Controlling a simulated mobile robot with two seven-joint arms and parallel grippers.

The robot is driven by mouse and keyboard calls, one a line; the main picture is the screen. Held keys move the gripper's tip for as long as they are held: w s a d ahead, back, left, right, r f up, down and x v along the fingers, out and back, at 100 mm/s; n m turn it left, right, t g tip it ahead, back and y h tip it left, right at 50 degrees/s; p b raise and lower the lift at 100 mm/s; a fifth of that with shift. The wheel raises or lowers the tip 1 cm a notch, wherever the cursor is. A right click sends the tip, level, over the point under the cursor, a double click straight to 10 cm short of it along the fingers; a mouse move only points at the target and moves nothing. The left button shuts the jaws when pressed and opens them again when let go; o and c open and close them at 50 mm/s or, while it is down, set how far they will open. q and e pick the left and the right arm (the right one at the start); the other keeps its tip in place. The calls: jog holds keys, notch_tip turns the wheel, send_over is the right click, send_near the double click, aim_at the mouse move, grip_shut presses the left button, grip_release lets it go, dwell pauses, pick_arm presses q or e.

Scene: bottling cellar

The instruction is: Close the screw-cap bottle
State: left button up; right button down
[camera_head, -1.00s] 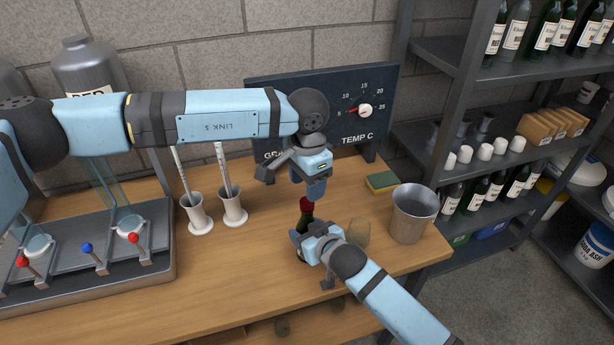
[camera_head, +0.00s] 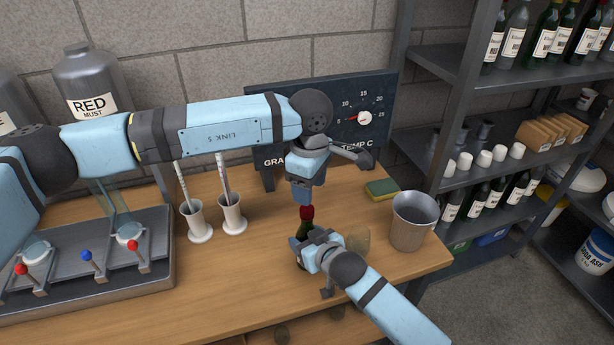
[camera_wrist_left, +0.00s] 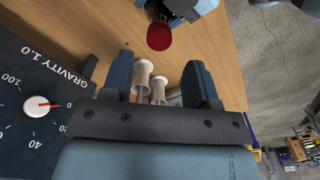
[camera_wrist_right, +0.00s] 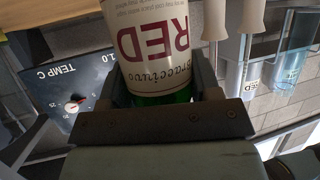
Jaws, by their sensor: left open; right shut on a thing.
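The dark green bottle (camera_head: 302,231) stands on the wooden table with a red cap (camera_head: 306,212) at its top. My right gripper (camera_head: 306,247) is shut on the bottle's body; the right wrist view shows its white RED label (camera_wrist_right: 155,45) between the fingers. My left gripper (camera_head: 305,198) points down just above the cap. In the left wrist view the red cap (camera_wrist_left: 159,36) lies beyond the open fingertips (camera_wrist_left: 160,75), not between them. How tightly the cap sits on the neck cannot be told.
A metal bucket (camera_head: 412,222) and a sponge (camera_head: 382,189) are on the right of the table. Two white-footed cylinders (camera_head: 232,215) stand left of the bottle. A dark gauge board (camera_head: 343,100) is behind. A filling rack (camera_head: 85,262) fills the left. A tan round object (camera_head: 356,238) is beside my right gripper.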

aim_at(307, 209)
pick_arm(q)
jog(key=n, duration=0.4)
jog(key=shift+r+n, duration=0.1)
jog(key=shift+n, duration=0.2)
jog(key=n, duration=0.4)
jog(key=shift+r, duration=0.1)
jog(key=n, duration=0.6)
jog(key=shift+r+n, duration=0.2)
jog(key=shift+n, duration=0.1)
jog(key=n, duration=0.4)
jog(key=shift+r, duration=0.15)
jog(key=n, duration=0.4)
jog(key=shift+a+r, duration=0.1)
jog(key=n, duration=0.4)
jog(key=shift+w+r, duration=0.1)
jog(key=n, duration=0.4)
jog(key=shift+a+r, duration=0.15)
jog(key=shift+f, duration=4.05)
